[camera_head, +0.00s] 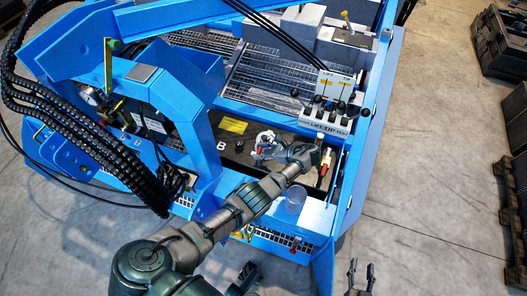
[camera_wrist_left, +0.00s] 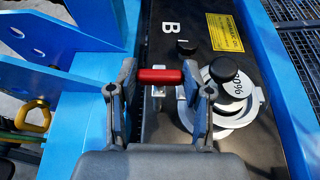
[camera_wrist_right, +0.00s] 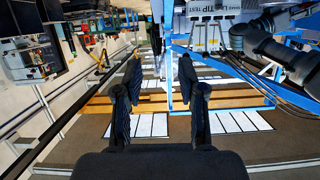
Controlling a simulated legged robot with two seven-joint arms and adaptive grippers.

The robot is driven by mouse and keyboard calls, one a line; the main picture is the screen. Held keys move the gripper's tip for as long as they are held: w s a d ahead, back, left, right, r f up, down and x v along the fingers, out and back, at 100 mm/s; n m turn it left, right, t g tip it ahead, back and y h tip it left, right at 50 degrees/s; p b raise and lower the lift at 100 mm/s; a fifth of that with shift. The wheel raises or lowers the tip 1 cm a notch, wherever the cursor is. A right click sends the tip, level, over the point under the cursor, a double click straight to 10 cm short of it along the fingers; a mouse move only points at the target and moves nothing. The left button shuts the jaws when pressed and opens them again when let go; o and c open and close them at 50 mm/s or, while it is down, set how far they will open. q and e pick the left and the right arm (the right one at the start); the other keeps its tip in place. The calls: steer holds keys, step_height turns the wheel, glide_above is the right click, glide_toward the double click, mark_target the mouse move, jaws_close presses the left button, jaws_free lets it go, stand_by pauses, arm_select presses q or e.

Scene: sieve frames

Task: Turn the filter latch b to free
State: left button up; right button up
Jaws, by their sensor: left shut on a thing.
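The filter latch b (camera_wrist_left: 160,76) shows in the left wrist view as a red cylindrical handle over a small metal bracket on a black panel, below a white letter B (camera_wrist_left: 170,28). Its handle lies crosswise between the fingertips of my left gripper (camera_wrist_left: 159,78), which is shut on it. In the head view my left gripper (camera_head: 266,148) is at the black panel beside the letter B, and it hides the latch there. My right gripper (camera_head: 360,276) is open and empty above the floor at the bottom; its spread fingers also show in the right wrist view (camera_wrist_right: 163,90).
A round grey fitting with a black knob (camera_wrist_left: 224,69) marked with a percentage stands close right of my left fingers. Blue frame walls (camera_wrist_left: 275,100) flank the panel. In the head view a clear cup (camera_head: 295,196) and a red-tipped part (camera_head: 325,163) are near my left wrist.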

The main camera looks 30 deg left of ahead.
arm_select(q)
steer(key=shift+w+r, duration=0.25)
arm_select(e)
steer(key=shift+w+a+r+t, duration=0.1)
steer(key=shift+w+r+t, duration=0.05)
steer(key=shift+r+t, duration=0.2)
steer(key=shift+w, duration=0.1)
arm_select(q)
steer(key=o, duration=1)
steer(key=shift+o, duration=0.8)
steer(key=shift+f, duration=0.15)
steer(key=shift+s+f, duration=0.1)
